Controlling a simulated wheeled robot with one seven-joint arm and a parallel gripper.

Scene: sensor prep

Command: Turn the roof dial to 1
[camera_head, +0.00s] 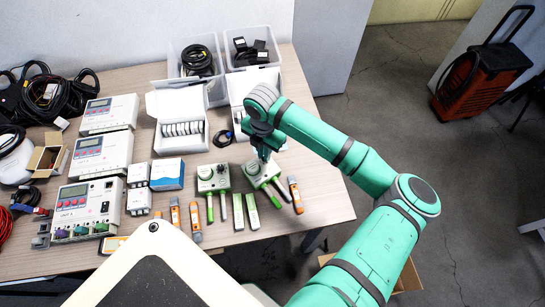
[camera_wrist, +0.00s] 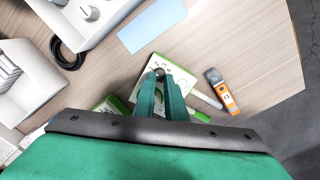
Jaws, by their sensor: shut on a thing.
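A white-and-green sensor box (camera_head: 255,176) with a dial on its face lies near the right part of the table, tilted in the picture. My gripper (camera_head: 264,157) reaches down onto its upper part. In the wrist view, the fingers of my gripper (camera_wrist: 164,82) are shut on a small dark dial knob (camera_wrist: 160,72) on the white face of that box (camera_wrist: 150,66). Marks show around the knob, but I cannot read its setting. A similar sensor box (camera_head: 208,184) with a dark knob lies to the left. I cannot read which box is the roof one.
An orange-and-grey tool (camera_head: 295,194) lies close to the right of the held box; it also shows in the wrist view (camera_wrist: 222,92). Green-and-white sticks (camera_head: 252,211) lie in front. White display units (camera_head: 72,208) stand at left, with open boxes (camera_head: 180,133) behind. The table's right edge is near.

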